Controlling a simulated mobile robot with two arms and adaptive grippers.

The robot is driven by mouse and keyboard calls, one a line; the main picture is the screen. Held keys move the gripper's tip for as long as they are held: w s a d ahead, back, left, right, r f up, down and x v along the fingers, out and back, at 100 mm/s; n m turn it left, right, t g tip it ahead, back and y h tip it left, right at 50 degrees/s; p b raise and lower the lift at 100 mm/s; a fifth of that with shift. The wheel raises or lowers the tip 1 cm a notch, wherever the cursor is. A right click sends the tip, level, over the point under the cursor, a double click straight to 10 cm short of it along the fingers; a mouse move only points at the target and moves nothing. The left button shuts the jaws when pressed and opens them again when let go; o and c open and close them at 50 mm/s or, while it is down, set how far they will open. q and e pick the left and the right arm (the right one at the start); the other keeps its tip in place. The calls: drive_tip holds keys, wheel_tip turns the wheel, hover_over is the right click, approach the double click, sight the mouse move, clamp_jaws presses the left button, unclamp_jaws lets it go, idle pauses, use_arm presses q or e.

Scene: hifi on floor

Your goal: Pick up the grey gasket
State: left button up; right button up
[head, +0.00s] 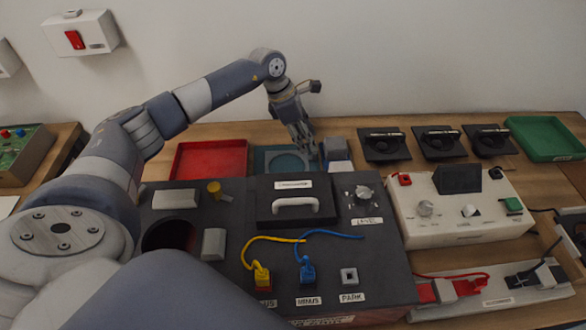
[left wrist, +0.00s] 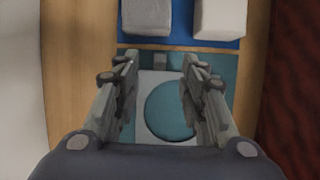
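The grey gasket looks like a pale grey square plate with a large round opening, lying flat on a teal tray. In the left wrist view the gasket (left wrist: 148,92) is below and between the fingers, and teal (left wrist: 172,112) shows through its opening. In the head view the teal tray (head: 262,158) is at the back middle, partly covered by my gripper. My left gripper (head: 303,150) points down over the tray's right part. In the left wrist view its fingers (left wrist: 159,78) are apart with nothing held. Whether the fingertips touch the gasket cannot be told. My right gripper is out of view.
A red tray (head: 208,147) lies left of the teal tray. A blue tray with pale blocks (head: 336,150) lies right. A dark console (head: 230,250) stands in front, with a white instrument box (head: 460,190) to its right. Black holders (head: 384,143) line the back.

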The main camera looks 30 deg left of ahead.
use_arm(q)
drive_tip(key=shift+x, duration=0.8)
drive_tip(key=b+x, duration=0.3)
drive_tip(key=x, duration=0.1)
drive_tip(key=shift+w+d, duration=0.1)
drive_tip(key=shift+d, duration=0.05)
drive_tip(key=shift+r, duration=0.1)
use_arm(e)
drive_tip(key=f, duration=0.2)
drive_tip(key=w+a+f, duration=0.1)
use_arm(q)
clamp_jaws()
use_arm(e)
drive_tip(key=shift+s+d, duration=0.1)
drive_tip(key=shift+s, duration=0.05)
